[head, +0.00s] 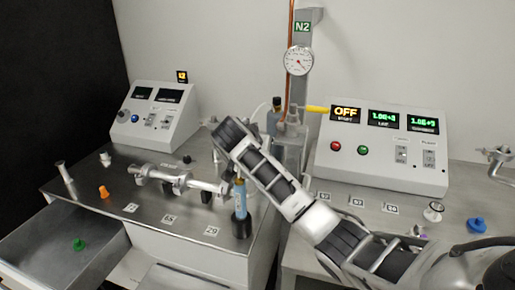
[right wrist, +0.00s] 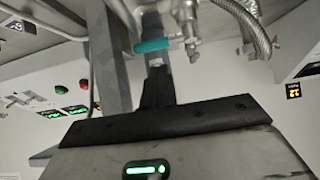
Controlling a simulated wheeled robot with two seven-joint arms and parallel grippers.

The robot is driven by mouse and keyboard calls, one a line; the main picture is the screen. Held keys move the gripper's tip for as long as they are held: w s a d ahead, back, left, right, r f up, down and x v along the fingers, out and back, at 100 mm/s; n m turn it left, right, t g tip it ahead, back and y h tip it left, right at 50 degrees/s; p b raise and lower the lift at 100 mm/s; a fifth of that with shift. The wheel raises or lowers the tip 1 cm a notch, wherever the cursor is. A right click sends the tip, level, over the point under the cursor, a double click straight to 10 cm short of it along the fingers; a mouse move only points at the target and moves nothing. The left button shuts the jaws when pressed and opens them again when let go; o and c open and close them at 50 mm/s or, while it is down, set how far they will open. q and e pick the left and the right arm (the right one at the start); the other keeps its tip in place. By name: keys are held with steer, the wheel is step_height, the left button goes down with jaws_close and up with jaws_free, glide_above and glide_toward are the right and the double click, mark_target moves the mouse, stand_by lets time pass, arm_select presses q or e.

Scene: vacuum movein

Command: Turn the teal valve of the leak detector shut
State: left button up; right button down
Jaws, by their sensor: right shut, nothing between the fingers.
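In the right wrist view the teal valve handle (right wrist: 153,46) sits crosswise on metal fittings (right wrist: 190,30). My right gripper (right wrist: 154,40) is shut and empty, its dark fingers running up to the handle, which overlaps them in the picture. I cannot tell if they touch. In the head view my right arm comes in from the lower right and ends over the left bench, its black wrist (head: 232,134) near the middle. The fingertips and the teal handle are hidden there. My left gripper is not in view.
A control box (head: 352,154) reading OFF stands at the right; another console (head: 152,118) stands at the left. A gauge (head: 299,61) and copper pipe rise behind my arm. A braided hose (right wrist: 240,15) runs beside the valve.

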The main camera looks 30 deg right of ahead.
steer(key=x, duration=0.5)
steer(key=shift+w, duration=0.15)
